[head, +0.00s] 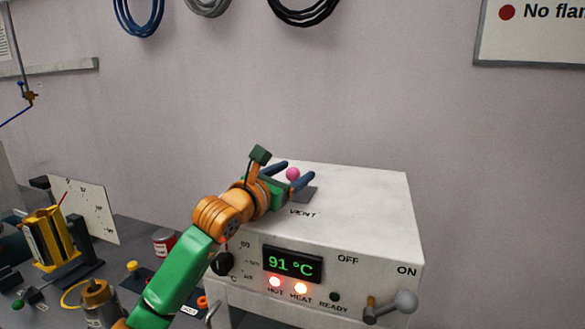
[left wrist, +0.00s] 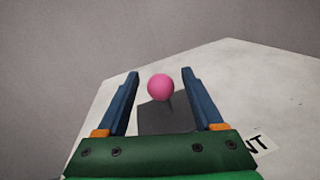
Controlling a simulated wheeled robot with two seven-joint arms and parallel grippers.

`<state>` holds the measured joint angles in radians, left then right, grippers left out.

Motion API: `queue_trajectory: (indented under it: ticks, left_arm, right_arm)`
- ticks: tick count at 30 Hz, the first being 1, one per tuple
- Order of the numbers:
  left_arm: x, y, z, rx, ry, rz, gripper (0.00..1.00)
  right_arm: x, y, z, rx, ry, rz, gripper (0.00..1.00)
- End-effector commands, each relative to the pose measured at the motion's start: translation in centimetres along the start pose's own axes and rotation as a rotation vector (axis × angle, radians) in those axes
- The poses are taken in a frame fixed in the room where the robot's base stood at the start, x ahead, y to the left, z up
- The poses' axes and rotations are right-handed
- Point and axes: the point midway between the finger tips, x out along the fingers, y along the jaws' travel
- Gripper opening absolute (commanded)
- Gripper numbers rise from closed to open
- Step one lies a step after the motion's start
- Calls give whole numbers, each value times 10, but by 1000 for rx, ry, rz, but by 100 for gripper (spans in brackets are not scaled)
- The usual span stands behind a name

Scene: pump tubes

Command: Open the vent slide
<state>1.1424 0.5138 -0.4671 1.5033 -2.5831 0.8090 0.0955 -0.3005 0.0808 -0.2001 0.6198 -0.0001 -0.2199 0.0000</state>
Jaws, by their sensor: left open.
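The vent slide shows as a pink ball knob (head: 292,174) on a dark grey plate (head: 308,194) on top of the white heater box (head: 360,205), behind the printed word VENT. In the left wrist view the knob (left wrist: 160,87) sits between and near the tips of my two blue fingers, with a gap on each side. The dark plate (left wrist: 165,118) lies below it. My left gripper (head: 289,173) is open and reaches over the box top around the knob; it also shows in the left wrist view (left wrist: 161,74). My right gripper is not in view.
The box front has a display (head: 292,263) reading 91 °C, lit HOT and HEAT lamps, a black dial (head: 222,264) and a lever (head: 392,306) near ON. A yellow device (head: 47,238) and a red can (head: 164,242) stand on the bench at left. The box top's right side is clear.

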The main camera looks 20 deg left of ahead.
Motion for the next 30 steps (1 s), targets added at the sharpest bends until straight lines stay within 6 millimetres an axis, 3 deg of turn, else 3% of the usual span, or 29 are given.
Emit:
queue_trajectory:
  ticks: [5, 13, 30]
  left_arm:
    - [0, 0, 0, 0, 0, 0, 68]
    - [0, 0, 0, 0, 0, 0, 0]
    - [0, 0, 0, -1, 1, 0, 0]
  right_arm:
    - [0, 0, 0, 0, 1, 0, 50]
    - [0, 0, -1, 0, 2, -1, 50]
    - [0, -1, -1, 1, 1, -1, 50]
